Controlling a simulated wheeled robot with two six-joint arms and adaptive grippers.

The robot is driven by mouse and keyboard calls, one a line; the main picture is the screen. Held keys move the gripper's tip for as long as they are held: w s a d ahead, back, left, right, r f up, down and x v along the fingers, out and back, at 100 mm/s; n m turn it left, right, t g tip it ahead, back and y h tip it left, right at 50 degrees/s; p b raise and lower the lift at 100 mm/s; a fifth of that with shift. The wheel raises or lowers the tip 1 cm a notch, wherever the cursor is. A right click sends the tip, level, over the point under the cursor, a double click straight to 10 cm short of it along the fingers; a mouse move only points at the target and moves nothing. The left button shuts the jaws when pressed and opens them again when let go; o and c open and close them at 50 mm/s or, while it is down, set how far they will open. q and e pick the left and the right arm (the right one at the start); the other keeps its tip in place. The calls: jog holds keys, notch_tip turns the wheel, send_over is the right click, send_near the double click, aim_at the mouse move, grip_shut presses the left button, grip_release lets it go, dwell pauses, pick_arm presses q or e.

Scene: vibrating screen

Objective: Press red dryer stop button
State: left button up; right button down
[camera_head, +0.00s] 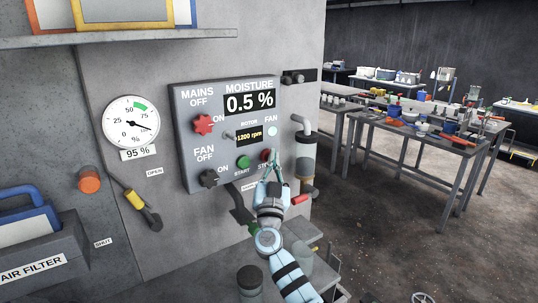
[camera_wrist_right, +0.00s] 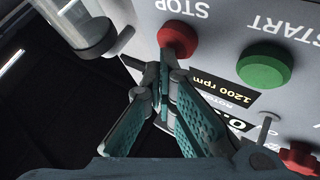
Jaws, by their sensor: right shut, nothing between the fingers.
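The red STOP button (camera_head: 265,155) sits at the lower right of the grey control panel (camera_head: 214,148), right of the green START button (camera_head: 242,162). In the right wrist view the red button (camera_wrist_right: 178,38) is at the top centre, and the green one (camera_wrist_right: 265,66) is to its right. My right gripper (camera_head: 272,160) is shut and empty, its tips right at the red button. In the wrist view the closed tips (camera_wrist_right: 165,62) overlap the button's lower left edge; I cannot tell if they touch it. My left gripper is not in view.
The panel also has a red MAINS knob (camera_head: 203,124), a black FAN knob (camera_head: 208,178), a moisture display (camera_head: 249,101) reading 0.5 % and a rotor display (camera_head: 249,134) reading 1200 rpm. A glass cylinder (camera_head: 306,155) with pipes stands just right of the panel.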

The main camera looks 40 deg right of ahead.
jog(key=shift+s+p, duration=0.4)
jog(key=shift+s, duration=0.15)
jog(key=s+p, duration=0.4)
jog(key=s, duration=0.1)
jog(key=shift+r, duration=0.1)
dwell(0.3)
dwell(0.5)
